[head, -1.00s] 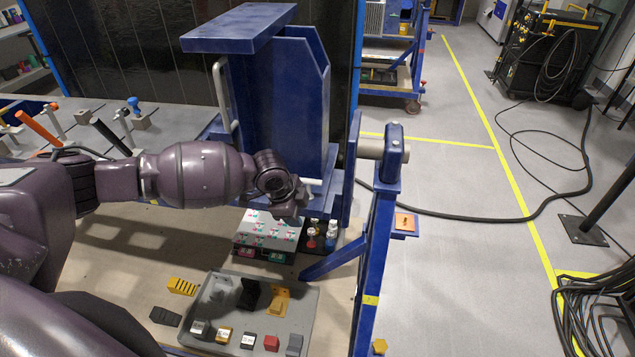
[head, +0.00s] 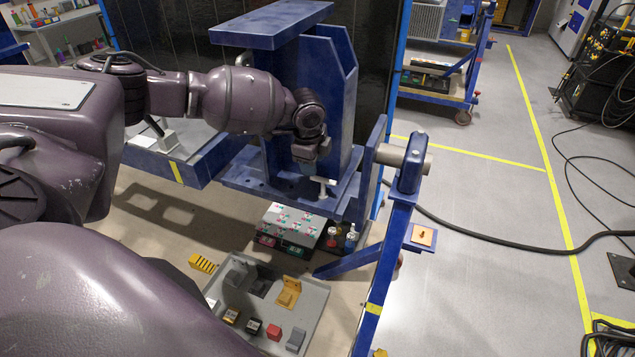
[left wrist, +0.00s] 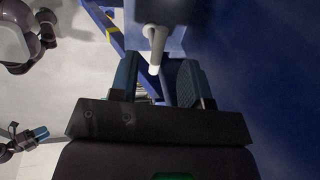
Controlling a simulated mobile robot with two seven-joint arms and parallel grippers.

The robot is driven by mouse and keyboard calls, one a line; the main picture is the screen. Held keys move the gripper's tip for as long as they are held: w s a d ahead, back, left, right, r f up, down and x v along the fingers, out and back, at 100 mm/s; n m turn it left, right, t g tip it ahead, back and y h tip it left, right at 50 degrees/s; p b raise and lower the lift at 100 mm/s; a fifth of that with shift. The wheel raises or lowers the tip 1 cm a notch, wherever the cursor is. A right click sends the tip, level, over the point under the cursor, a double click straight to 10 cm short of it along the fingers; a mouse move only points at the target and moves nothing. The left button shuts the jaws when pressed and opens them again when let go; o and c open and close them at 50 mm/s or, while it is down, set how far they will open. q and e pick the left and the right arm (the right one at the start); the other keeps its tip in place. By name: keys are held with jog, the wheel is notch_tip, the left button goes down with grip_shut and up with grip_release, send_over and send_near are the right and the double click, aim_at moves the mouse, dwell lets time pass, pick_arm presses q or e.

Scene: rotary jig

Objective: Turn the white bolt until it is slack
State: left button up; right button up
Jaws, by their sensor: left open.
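The white bolt (head: 325,186) has a T-shaped head and stands on the ledge of the blue rotary jig (head: 338,95). In the left wrist view it is a pale rod (left wrist: 154,45) pointing down toward the fingers. My left gripper (head: 314,168) is open just above and left of the bolt. In the wrist view its two blue-grey fingers (left wrist: 157,82) stand apart, with the bolt's near end at the gap between their tips. I cannot tell whether they touch it.
A blue post with a pivot (head: 408,165) stands right of the jig. Below it are a box with coloured markings (head: 290,225), small bottles (head: 351,238) and a grey tray (head: 315,297) of blocks. The floor (head: 470,195) at right is mostly open, crossed by a black cable.

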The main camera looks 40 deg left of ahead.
aim_at(323, 188)
pick_arm(q)
jog(key=f, duration=0.3)
jog(key=w+f, duration=0.1)
jog(key=f, duration=0.4)
jog(key=shift+w+a+f+p, duration=0.15)
jog(key=shift+w+f+p, duration=0.15)
jog(key=shift+w, duration=0.05)
grip_shut()
